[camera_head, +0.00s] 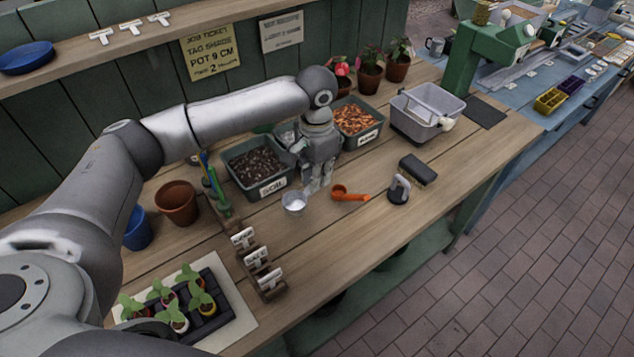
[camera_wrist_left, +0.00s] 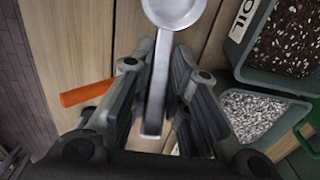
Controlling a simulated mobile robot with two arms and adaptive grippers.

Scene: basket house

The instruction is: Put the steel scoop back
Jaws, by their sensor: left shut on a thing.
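The steel scoop (camera_head: 293,203) shows its round pale bowl below my left gripper, in front of the soil bin. My left gripper (camera_head: 318,185) is shut on the scoop's handle. In the left wrist view the steel scoop (camera_wrist_left: 174,12) has its bowl at the top, and its straight handle runs down between the fingers of my left gripper (camera_wrist_left: 160,95). The bowl is over bare bench top; I cannot tell how high above it. My right gripper is not in view.
An orange scoop (camera_head: 348,194) lies just right of the gripper. Behind are a soil bin (camera_head: 238,178), a bark bin (camera_head: 373,132) and a white-granule bin (camera_wrist_left: 262,95). A label rack (camera_head: 262,275) stands front left; a tamper (camera_head: 399,190) and brush (camera_head: 418,169) lie right.

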